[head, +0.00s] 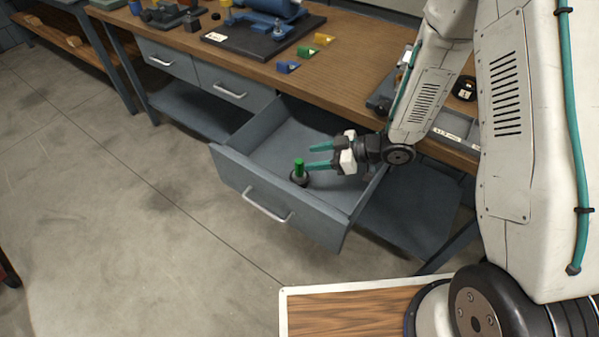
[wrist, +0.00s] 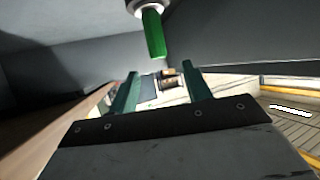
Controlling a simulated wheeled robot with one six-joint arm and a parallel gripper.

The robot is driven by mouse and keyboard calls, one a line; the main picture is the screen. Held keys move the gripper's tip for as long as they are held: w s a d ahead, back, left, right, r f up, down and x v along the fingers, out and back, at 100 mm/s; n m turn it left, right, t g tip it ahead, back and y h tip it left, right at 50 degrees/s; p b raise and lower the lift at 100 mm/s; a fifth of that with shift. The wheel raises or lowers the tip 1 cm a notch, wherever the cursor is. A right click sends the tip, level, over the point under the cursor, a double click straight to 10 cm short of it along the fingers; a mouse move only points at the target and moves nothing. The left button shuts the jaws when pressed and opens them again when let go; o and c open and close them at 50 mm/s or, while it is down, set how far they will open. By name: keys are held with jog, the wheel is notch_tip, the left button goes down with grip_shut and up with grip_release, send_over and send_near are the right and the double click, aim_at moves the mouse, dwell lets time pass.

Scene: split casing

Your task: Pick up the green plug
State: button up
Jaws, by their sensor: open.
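The green plug (head: 299,166) stands upright in the open drawer, its lower end in a dark round base (head: 299,179). My gripper (head: 309,157) is open and empty over the drawer, its teal fingers pointing left toward the plug. The fingertips are close to the plug's right side in the head view. In the wrist view the green plug (wrist: 154,33) shows at top centre, beyond the fingertips and roughly in line with the gap between them. There the plug looks upside down, with its base cut off by the top edge.
The open grey drawer (head: 270,206) has walls around the plug and my gripper. The workbench top (head: 345,60) above carries several small coloured blocks, including a yellow one (head: 324,39), and a blue machine (head: 272,8). Clear floor lies to the left.

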aim_at(294, 174)
jog(key=x, duration=0.2)
jog(key=f+x, duration=0.1)
jog(key=x, duration=0.5)
jog(key=shift+d+f, duration=0.25)
grip_shut()
